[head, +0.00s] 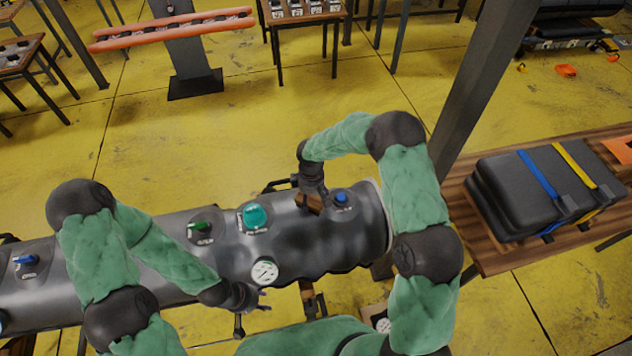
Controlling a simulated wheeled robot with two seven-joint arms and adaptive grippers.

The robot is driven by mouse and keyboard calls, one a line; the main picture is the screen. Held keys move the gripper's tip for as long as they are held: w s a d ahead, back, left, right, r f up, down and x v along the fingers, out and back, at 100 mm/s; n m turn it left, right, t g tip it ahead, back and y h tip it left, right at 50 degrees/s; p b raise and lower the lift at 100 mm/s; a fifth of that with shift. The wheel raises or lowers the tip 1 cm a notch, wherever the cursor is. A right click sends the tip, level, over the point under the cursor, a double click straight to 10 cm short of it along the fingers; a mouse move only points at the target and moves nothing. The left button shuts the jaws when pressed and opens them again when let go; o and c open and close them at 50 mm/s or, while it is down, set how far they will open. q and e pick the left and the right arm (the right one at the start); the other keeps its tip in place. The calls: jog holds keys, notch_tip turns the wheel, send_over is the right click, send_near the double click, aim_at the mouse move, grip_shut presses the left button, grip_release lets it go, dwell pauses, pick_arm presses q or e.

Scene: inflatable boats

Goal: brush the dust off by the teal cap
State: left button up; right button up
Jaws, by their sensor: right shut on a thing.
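The teal cap (255,215) sits on a dark round patch on top of the grey inflatable tube (335,240), left of the tube's right end. My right gripper (311,196) is right of the cap, above the tube, shut on a small brown wooden-looking thing, probably the brush (312,205). The gripper hides part of it, and I cannot tell whether it touches the tube. I cannot make out dust by the cap. My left gripper (256,302) is empty and open at the tube's near side, below and apart from the cap.
A green valve (201,227), a blue valve (342,199) and a white gauge (265,273) stand on the tube near the cap. A wooden table (480,250) with a black strapped case (515,195) is at right, by a grey post (480,85).

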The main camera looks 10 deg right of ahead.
jog(key=r, duration=0.2)
jog(key=r+p, duration=0.1)
jog(key=r, duration=0.1)
jog(key=shift+a, duration=0.3)
notch_tip(320, 180, up, 2)
jog(key=shift+d+r+p, duration=0.15)
jog(key=shift+p, duration=0.4)
jog(key=shift+r+p, duration=0.4)
jog(key=shift+r, duration=0.45)
jog(key=shift+f, duration=0.1)
